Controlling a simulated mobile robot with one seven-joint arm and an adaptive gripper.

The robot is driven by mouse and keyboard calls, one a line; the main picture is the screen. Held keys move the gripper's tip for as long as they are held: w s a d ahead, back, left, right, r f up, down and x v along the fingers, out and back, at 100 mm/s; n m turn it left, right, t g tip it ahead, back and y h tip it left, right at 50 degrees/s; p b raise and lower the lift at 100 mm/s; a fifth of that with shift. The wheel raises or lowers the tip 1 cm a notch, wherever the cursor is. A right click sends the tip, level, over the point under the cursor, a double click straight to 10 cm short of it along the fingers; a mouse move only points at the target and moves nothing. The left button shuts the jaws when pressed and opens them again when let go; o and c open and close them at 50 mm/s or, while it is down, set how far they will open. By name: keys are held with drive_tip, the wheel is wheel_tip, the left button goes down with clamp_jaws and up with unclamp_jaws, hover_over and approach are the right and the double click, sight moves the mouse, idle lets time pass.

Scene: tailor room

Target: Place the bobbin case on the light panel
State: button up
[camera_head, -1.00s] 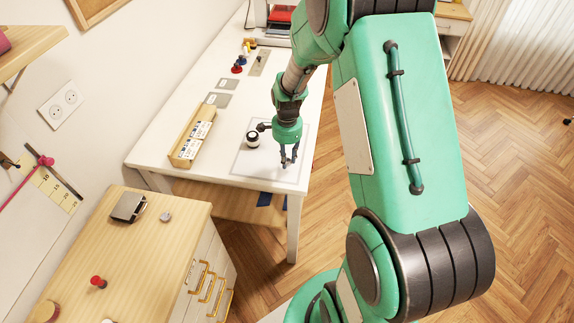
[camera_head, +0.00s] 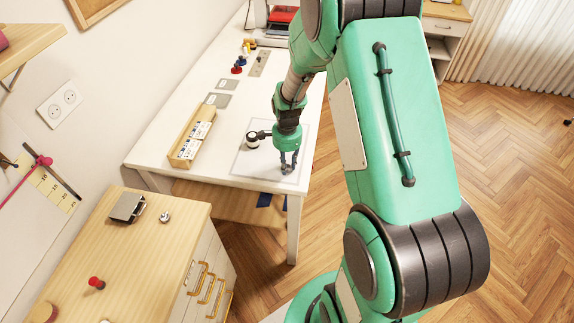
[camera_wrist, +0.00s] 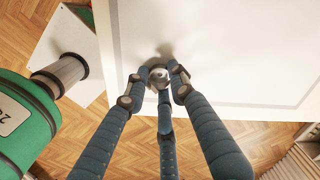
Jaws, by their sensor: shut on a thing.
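My gripper (camera_head: 289,166) is low over the light panel (camera_head: 249,168), a pale flat rectangle with a grey border at the near end of the white table. In the wrist view, its three blue fingers are shut on a small round silvery thing, which looks like the bobbin case (camera_wrist: 159,75). The fingers hide part of it. The light panel's white face (camera_wrist: 240,50) lies below it, with a soft shadow close by. I cannot tell whether the case touches the panel. In the head view the case is too small to make out.
A wooden box (camera_head: 192,139) with labelled contents stands left of the panel. Grey cards (camera_head: 219,100) and several small coloured items (camera_head: 239,64) lie farther back. A drawer cabinet (camera_head: 140,255) with small items on top stands at the front left. The table's right edge is close to my gripper.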

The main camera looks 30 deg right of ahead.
drive_tip(key=shift+f, duration=0.15)
drive_tip(key=o, duration=0.8)
drive_tip(key=shift+r+p, duration=1.1)
drive_tip(key=shift+r, duration=5.05)
